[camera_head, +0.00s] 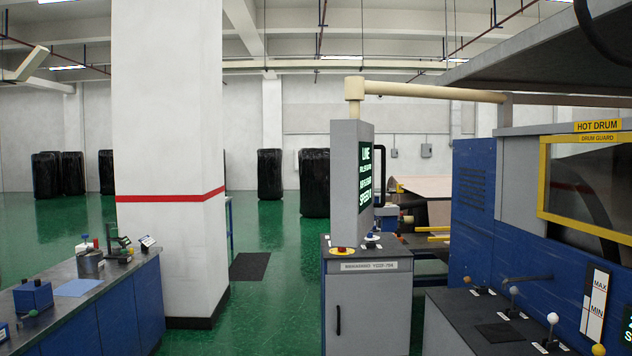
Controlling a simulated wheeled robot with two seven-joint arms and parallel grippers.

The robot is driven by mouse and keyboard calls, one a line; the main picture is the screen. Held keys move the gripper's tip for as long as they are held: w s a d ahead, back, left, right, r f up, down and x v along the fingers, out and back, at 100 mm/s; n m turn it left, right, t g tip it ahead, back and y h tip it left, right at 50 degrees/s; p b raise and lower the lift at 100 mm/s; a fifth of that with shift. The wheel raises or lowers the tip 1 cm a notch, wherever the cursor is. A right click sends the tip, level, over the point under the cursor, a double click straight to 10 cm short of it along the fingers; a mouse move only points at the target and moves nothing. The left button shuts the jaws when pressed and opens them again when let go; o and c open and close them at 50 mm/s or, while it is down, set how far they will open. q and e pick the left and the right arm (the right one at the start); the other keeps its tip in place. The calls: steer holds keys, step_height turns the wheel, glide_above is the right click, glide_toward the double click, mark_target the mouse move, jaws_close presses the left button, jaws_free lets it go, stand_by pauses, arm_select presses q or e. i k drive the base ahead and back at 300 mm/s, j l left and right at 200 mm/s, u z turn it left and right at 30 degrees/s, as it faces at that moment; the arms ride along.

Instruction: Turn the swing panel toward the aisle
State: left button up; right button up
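The swing panel (345,180) is a tall grey box hanging from a beige overhead boom (430,91) in the head view. The panel hangs above a grey cabinet (368,305) with a red-and-yellow button on top. Neither of my grippers is in view.
A white pillar (168,160) with a red stripe stands left of centre. A blue workbench (130,305) with small tools is at lower left. A blue machine (475,200) and lever console (470,312) fill the right. Green floor (268,310) is open between pillar and cabinet.

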mark_target(353, 204)
steer(key=i+l, duration=0.1)
steer(key=l, duration=0.2)
steer(key=i+l, duration=0.1)
steer(key=l, duration=0.25)
steer(key=i+l, duration=0.1)
steer(key=l, duration=0.2)
steer(key=i+l, duration=0.1)
steer(key=l, duration=0.25)
steer(key=i+u, duration=0.25)
steer(key=i, duration=1.35)
